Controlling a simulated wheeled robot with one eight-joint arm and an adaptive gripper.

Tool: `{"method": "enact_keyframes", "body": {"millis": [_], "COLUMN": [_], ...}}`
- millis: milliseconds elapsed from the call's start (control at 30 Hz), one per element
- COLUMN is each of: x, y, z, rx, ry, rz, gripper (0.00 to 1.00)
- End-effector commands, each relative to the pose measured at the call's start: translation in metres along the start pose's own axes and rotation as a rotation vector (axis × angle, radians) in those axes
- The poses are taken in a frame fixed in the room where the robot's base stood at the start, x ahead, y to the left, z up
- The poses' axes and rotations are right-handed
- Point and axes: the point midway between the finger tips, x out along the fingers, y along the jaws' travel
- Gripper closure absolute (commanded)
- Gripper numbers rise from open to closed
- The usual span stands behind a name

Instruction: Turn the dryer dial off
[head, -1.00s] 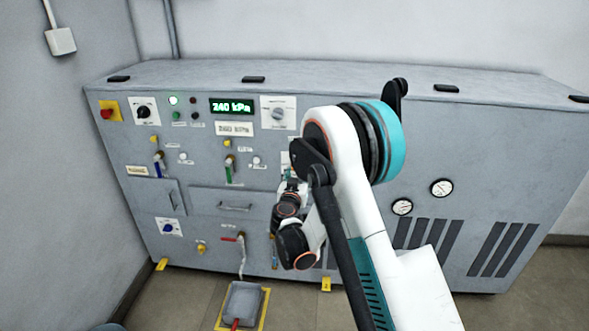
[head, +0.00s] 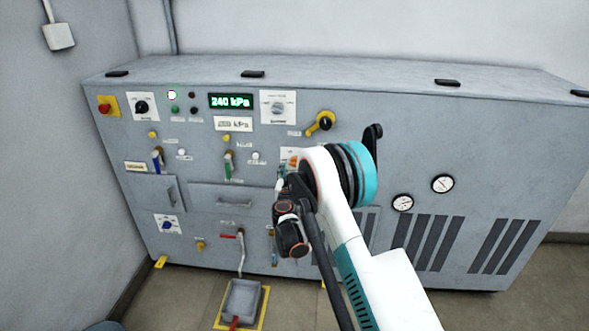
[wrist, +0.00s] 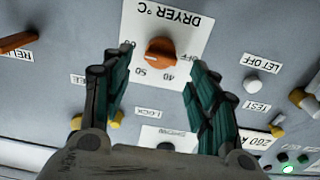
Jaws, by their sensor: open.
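The dryer dial (wrist: 162,52) is an orange knob on a white plate marked DRYER °C (wrist: 168,18), seen upside down in the wrist view. Its pale mark seems to face left, toward the 50 side; 40 is at lower right and a small label, likely OFF, at right. My gripper (wrist: 158,62) is open, one finger on each side of the dial; I cannot tell whether either finger touches it. In the head view, part of the dryer plate (head: 289,154) shows beside my arm, which hides much of that area and the fingertips.
A yellow and black rotary handle (head: 320,123) sticks out up and right of the dryer plate. A grey selector knob (head: 278,107) is above, beside the 240 kPa display (head: 231,101). In the wrist view, a white LET OFF button (wrist: 252,84) lies right of my fingers.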

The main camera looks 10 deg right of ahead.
Motion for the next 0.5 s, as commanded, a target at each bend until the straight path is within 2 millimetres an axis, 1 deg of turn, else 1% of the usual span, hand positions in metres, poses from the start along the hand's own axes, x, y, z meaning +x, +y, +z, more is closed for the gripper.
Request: {"method": "enact_keyframes", "body": {"millis": [33,200,333,500], "x": [0.010,0.035,0.045,0.050], "y": [0.001,0.000,0.000,0.000], "z": [0.003,0.002,0.001,0.000], "rx": [0.000,0.000,0.000,0.000], "ry": [0.000,0.000,0.000,0.000], "rz": [0.001,0.000,0.000,0.000], "gripper": [0.46,0.46,0.46,0.46]}}
